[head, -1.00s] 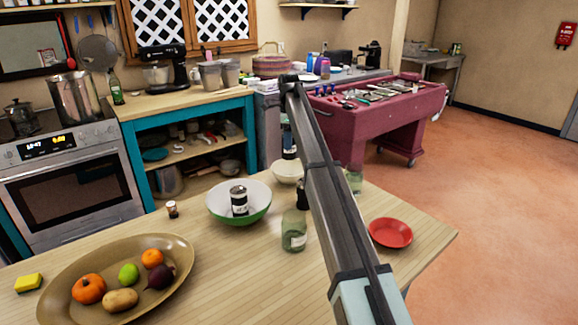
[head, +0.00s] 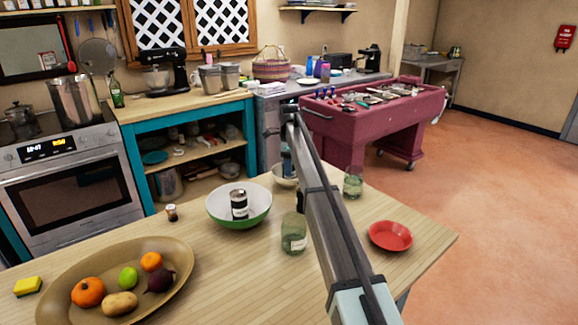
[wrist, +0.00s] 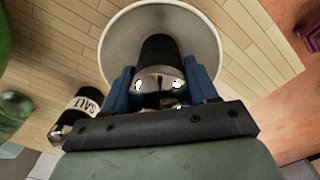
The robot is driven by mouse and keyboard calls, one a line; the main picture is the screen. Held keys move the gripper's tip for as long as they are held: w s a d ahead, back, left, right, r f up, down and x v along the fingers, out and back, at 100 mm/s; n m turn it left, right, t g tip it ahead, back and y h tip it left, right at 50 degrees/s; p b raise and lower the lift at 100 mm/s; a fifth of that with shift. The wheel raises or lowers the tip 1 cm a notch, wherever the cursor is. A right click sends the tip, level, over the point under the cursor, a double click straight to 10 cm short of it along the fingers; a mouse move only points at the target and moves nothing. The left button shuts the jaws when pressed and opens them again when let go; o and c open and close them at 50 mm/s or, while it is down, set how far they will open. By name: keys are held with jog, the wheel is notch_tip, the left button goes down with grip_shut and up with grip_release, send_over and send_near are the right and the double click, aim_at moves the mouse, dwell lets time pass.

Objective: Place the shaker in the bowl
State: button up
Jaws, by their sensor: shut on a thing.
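My gripper (wrist: 162,88) has blue fingers closed around a shaker (wrist: 158,52) with a dark body and a shiny metal end. The shaker is over the inside of a small white bowl (wrist: 118,42) in the wrist view; I cannot tell whether it touches the bottom. In the head view, the small bowl (head: 277,179) is partly hidden by my arm, and my gripper (head: 287,160) shows just above it; the held shaker is hard to make out there. A second shaker, marked SALT (wrist: 82,106), is on the table left of my gripper in the wrist view.
Glass jars (head: 293,238) (head: 353,184), a red plate (head: 390,235), a tiny jar (head: 171,212) and a fruit platter (head: 178,283) are around. The table's front middle is clear.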

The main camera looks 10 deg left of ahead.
jog(key=shift+f, duration=0.1)
jog(key=o, duration=1.1)
notch_tip(320, 180, up, 12)
jog(key=shift+r, duration=0.15)
